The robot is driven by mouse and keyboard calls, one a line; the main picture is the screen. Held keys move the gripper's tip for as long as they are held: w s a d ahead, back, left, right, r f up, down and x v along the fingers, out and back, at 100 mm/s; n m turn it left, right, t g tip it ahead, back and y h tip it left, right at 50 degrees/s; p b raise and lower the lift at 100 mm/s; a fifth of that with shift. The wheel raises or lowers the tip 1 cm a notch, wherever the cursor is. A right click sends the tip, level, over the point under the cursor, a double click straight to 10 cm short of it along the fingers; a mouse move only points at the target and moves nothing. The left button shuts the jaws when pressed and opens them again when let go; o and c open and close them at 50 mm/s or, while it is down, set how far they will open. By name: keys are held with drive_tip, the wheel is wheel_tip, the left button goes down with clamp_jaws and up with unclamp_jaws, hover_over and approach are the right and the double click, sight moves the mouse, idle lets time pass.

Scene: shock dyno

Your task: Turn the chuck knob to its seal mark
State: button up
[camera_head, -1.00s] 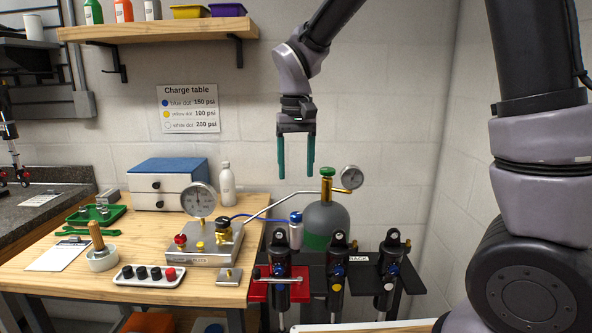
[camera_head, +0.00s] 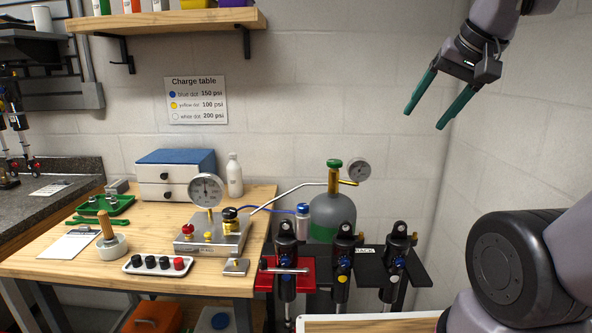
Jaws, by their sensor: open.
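A small silver fitting with a blue cap (camera_head: 303,209), which looks like the chuck and its knob, is at the end of the blue hose, behind the left shock (camera_head: 286,260). Its seal mark is too small to make out. My gripper (camera_head: 423,120) is open and empty, high in front of the back wall at the upper right, fingers pointing down and left. It is well above and to the right of the fitting and touches nothing. A steel block (camera_head: 212,236) with a gauge (camera_head: 207,190), a red knob and a black-and-brass knob stands on the bench.
A gas bottle (camera_head: 330,212) with a green valve knob and gauge stands behind the shocks. Two more shocks (camera_head: 342,268) (camera_head: 394,265) stand to the right. A bottle (camera_head: 234,178), drawer box (camera_head: 175,175) and cap tray (camera_head: 158,264) are on the bench. The air around my gripper is clear.

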drive_tip(key=n+g+h, duration=0.2)
drive_tip(key=n+g, duration=0.4)
drive_tip(key=g, duration=0.1)
approach(303, 205)
wheel_tip(303, 205, down, 8)
drive_tip(key=shift+s+a+f, duration=0.1)
drive_tip(key=shift+s+f, duration=0.05)
drive_tip(key=shift+f, duration=0.1)
